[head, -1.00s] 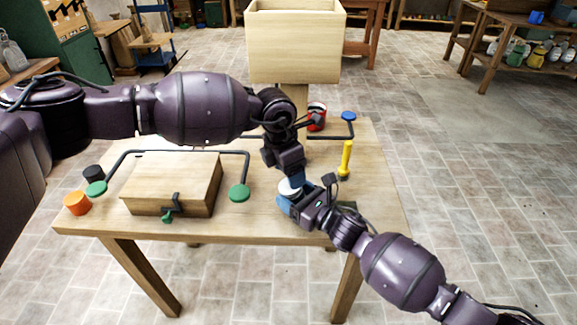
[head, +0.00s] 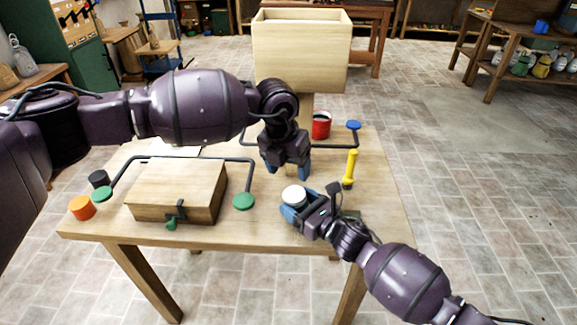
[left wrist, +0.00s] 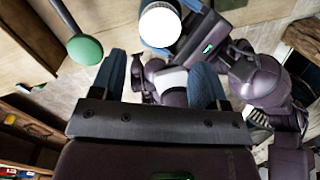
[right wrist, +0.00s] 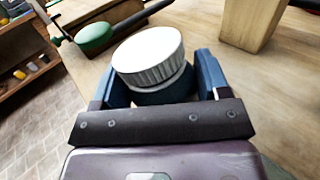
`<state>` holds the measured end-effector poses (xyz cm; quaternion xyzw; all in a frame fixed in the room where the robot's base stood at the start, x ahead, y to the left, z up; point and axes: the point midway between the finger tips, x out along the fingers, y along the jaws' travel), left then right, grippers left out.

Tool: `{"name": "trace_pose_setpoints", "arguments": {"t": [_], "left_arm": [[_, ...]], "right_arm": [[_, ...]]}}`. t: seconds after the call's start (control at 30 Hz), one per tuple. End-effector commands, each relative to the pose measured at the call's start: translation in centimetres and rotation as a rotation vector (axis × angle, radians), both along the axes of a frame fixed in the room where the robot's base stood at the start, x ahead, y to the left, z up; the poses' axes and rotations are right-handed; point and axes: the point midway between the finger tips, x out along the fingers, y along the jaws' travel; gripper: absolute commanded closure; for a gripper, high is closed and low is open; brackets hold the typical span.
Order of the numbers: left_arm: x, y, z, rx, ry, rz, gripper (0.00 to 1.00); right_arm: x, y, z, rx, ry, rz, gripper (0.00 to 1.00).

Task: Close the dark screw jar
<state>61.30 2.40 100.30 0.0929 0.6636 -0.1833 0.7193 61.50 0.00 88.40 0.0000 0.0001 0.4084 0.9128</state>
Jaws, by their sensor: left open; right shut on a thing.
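The dark screw jar (right wrist: 165,93) is between the blue fingers of my right gripper (right wrist: 160,78), which is shut on it. A white ribbed lid (right wrist: 148,55) sits on top of the jar; I cannot tell how tightly it is screwed. The lid (head: 294,195) also shows in the head view, above my right gripper (head: 296,211) near the table's front right. My left gripper (head: 288,170) is open and empty, above and behind the lid, fingers pointing down. In the left wrist view the lid (left wrist: 160,25) lies beyond the open fingers, apart from them.
A wooden box (head: 176,190) with a latch stands left on the table (head: 262,225). A bent dark rod with green discs (head: 244,201) runs around it. Black (head: 98,178) and orange (head: 81,207) cylinders stand far left. A yellow tool (head: 350,168) and red can (head: 321,125) are behind right.

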Motion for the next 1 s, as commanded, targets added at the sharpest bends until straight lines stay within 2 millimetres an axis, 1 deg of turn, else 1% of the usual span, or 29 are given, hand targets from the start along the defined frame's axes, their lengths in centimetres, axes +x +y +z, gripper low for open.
{"name": "trace_pose_setpoints", "arguments": {"t": [0.17,0.27,0.7,0.83,1.0], "left_arm": [[0.0,0.0,-0.2,0.000,0.000,-0.001,0.32],[0.0,-0.2,-0.8,0.001,0.002,-0.001,0.32],[0.3,-0.9,-6.5,-0.001,0.000,-0.001,0.32],[0.4,-1.1,-7.4,0.000,0.001,-0.001,0.32],[0.4,-1.1,-7.9,0.000,0.000,-0.001,0.32]], "right_arm": [[0.0,0.0,0.1,0.001,-0.001,0.000,0.97],[0.0,0.0,0.1,0.001,-0.001,0.000,0.97],[0.0,0.0,0.1,0.001,-0.001,0.000,0.97],[0.0,0.0,0.1,0.001,-0.001,0.001,0.97],[0.0,0.0,0.1,0.001,-0.001,0.001,0.97]]}}
